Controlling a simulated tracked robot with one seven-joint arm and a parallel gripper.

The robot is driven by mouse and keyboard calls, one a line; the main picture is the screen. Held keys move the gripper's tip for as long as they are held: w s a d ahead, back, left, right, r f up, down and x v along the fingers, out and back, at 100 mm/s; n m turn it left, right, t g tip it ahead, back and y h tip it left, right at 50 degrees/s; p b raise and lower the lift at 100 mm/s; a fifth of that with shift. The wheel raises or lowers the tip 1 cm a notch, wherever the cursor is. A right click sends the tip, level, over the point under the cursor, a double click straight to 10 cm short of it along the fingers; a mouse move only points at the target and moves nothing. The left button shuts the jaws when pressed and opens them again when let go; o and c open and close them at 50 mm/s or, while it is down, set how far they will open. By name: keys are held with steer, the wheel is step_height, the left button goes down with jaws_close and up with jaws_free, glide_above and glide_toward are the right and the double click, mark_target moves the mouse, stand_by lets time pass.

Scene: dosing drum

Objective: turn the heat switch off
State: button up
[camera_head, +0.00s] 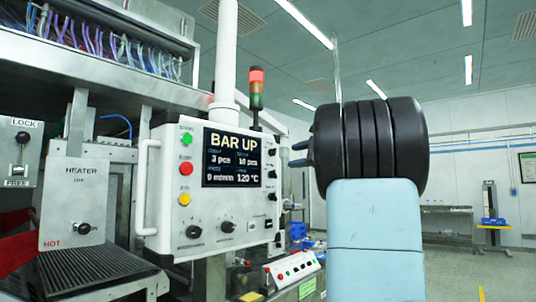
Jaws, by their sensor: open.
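The heater panel (74,203) is a grey plate at the left, marked HEATER, with OFF near its top and a red HOT at its lower left. My gripper (297,153) is at the right of the white control box, far to the right of the heater panel. Its two dark fingertips point left, apart and with nothing seen between them. The rest of the gripper is hidden behind my arm.
A white control box (219,187) with a BAR UP screen, buttons, knobs and a white handle (147,188) stands between gripper and heater panel. A LOCK/FREE plate (20,152) is at the far left. A ribbed ledge (90,268) lies below the heater panel. Floor is open at right.

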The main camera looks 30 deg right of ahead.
steer(key=m+t, duration=0.1)
glide_toward(273, 152)
steer(key=x, duration=0.8)
steer(key=shift+w+d, duration=0.2)
steer(key=shift+w, duration=0.3)
steer(key=shift+f, duration=0.1)
steer(key=c, duration=1)
